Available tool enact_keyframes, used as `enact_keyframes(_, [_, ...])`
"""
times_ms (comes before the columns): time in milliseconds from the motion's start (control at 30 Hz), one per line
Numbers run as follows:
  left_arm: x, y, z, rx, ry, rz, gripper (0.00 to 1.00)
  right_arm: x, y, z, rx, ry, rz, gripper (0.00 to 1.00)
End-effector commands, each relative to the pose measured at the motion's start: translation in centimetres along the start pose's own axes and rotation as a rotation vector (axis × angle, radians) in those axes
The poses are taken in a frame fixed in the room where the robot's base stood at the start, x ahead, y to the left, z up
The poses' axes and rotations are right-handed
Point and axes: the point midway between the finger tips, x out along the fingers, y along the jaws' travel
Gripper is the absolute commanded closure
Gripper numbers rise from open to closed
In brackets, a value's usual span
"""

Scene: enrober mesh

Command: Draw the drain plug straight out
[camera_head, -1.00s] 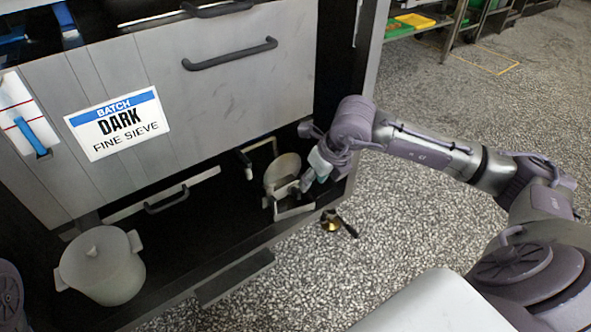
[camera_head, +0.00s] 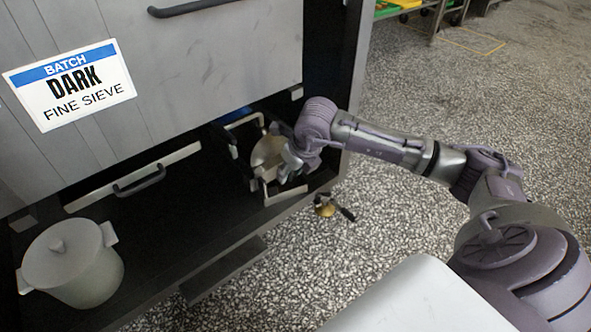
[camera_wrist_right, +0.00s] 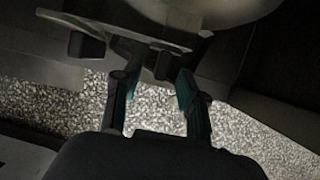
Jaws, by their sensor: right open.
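My right gripper (camera_head: 285,165) reaches into the dark opening at the bottom of the machine, beside a pale round metal part (camera_head: 267,151) and a light metal bracket (camera_head: 285,194). In the right wrist view, the two teal-lined fingers of the gripper (camera_wrist_right: 157,82) are apart with nothing clearly held between them. A metal bracket (camera_wrist_right: 135,50) and the rounded underside of a pale part (camera_wrist_right: 200,10) lie just beyond the fingertips. I cannot pick out the drain plug for certain; the gripper and shadow hide part of this area. My left gripper is not in view.
A lidded pale pot (camera_head: 75,265) stands at the lower left. A brass piece with a dark handle (camera_head: 326,208) is on the speckled floor by the machine's edge. A bar with a black handle (camera_head: 139,181) crosses the opening.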

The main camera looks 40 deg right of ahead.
Motion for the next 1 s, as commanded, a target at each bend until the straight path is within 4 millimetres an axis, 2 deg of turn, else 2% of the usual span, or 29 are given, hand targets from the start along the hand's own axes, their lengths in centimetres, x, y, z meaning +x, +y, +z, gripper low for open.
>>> enact_keyframes(100, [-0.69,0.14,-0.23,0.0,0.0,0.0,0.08,1.05,-0.02,-0.04,0.0,0.0,0.0,0.58])
enact_keyframes(433, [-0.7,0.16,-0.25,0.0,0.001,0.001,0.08,1.23,-0.01,0.03,-0.001,0.0,0.0,0.58])
enact_keyframes(467, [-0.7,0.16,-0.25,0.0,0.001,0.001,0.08,1.23,-0.01,0.03,-0.001,0.0,0.0,0.6])
enact_keyframes(700, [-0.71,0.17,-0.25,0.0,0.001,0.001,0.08,1.23,-0.01,0.02,0.0,0.0,0.0,1.0])
enact_keyframes(1000, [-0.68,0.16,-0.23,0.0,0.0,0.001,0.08,1.14,-0.05,-0.21,0.0,0.001,-0.001,1.0])
